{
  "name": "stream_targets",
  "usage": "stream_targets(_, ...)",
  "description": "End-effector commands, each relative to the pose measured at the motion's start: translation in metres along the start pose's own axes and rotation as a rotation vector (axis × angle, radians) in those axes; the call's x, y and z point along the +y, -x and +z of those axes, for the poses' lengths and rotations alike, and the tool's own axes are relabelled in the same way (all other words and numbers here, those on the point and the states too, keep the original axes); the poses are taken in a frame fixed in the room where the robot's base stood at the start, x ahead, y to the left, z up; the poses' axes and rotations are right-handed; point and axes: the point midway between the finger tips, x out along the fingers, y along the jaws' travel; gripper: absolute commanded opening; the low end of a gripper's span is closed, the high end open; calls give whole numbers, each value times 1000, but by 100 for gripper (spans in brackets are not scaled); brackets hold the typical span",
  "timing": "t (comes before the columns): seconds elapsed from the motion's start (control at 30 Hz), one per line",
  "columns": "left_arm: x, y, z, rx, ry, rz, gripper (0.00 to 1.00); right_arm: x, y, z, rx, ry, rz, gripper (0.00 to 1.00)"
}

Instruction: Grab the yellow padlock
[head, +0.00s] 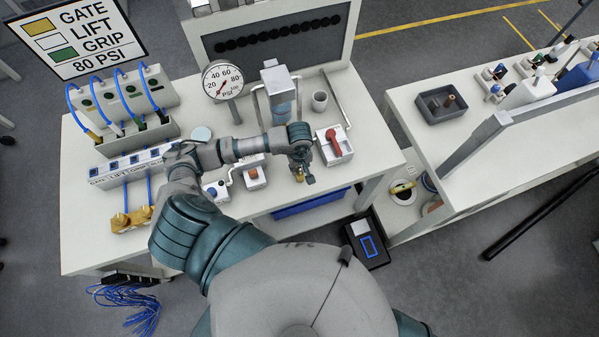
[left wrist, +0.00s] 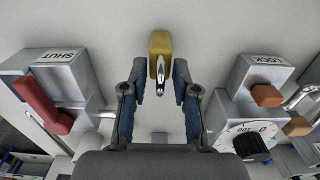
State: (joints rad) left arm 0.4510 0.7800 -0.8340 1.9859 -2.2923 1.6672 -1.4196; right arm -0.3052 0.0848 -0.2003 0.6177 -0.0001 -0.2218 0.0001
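The yellow padlock (left wrist: 160,44) lies on the pale bench top in the left wrist view, just beyond the fingertips, with its silver shackle pointing back between them. In the head view a small part of the padlock (head: 299,176) shows near the front edge of the bench, partly hidden by my gripper. My left gripper (left wrist: 160,82) is open, one blue-padded finger on each side of the shackle, with gaps visible on both sides. It also shows in the head view (head: 303,164), pointing down over the bench. My right gripper is not in view.
A box marked SHUT with a red lever (left wrist: 45,102) stands left of the gripper in the wrist view. A box marked LOCK (left wrist: 258,78) and a dial (left wrist: 246,135) stand right. A pressure gauge (head: 222,80) stands farther back. A second table (head: 475,165) is at the right.

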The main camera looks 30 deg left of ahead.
Motion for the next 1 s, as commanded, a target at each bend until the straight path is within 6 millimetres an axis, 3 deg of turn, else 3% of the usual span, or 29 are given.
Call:
stream_targets(0.03,0,0,0,0,0,0,10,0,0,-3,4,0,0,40)
stream_targets(0.1,0,0,0,0,0,0,0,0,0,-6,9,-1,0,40)
stream_targets(0.57,0,1,0,-1,0,-2,0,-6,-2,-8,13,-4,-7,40)
stream_targets(0.87,0,35,-1,4,-2,3,0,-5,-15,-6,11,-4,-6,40)
stream_targets(1.0,-10,36,30,-1,-6,0,0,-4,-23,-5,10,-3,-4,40)
